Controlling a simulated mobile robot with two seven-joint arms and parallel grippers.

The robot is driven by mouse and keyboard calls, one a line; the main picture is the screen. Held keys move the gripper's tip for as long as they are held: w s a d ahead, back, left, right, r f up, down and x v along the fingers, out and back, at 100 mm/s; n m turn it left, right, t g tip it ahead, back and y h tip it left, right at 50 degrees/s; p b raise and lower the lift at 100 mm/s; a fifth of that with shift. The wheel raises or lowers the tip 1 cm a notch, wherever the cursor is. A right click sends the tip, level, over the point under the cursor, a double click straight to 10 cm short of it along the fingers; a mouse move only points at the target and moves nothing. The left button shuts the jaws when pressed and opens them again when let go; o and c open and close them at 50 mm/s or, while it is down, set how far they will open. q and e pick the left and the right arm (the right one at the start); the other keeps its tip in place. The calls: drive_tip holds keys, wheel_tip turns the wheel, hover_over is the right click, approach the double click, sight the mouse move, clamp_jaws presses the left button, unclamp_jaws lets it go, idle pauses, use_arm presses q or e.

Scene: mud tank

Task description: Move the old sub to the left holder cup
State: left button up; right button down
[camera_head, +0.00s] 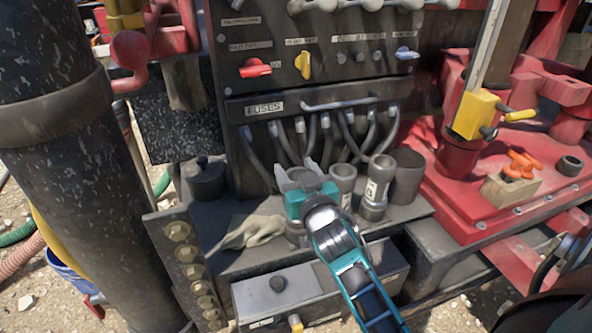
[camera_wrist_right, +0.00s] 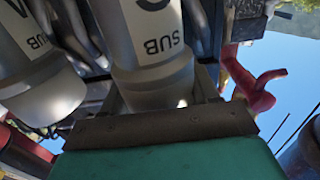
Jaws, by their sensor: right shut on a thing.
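My right gripper (camera_head: 301,178) is above the left part of the grey shelf, with its teal body seen from above. In the right wrist view a grey metal sub (camera_wrist_right: 150,45) marked "SUB" stands right at the jaws, and the gripper is shut on it. The gripper hides most of this sub in the head view. A second marked sub (camera_wrist_right: 38,65) is at the left of the wrist view. In the head view a sub with a letter label (camera_head: 375,187) and another grey cylinder (camera_head: 343,182) stand to the right of my gripper. The left gripper is not in view.
A dark open cup (camera_head: 407,176) stands at the right end of the shelf. A dark lidded pot (camera_head: 206,178) stands at the left, with a crumpled glove (camera_head: 252,232) in front. The fuse panel (camera_head: 310,108) and its cables rise close behind. Red machinery (camera_head: 500,210) lies right.

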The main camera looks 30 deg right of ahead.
use_arm(q)
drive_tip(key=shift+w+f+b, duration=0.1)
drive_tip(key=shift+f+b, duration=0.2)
drive_tip(key=shift+b, duration=0.05)
use_arm(e)
drive_tip(key=shift+f, duration=0.45)
idle(0.7)
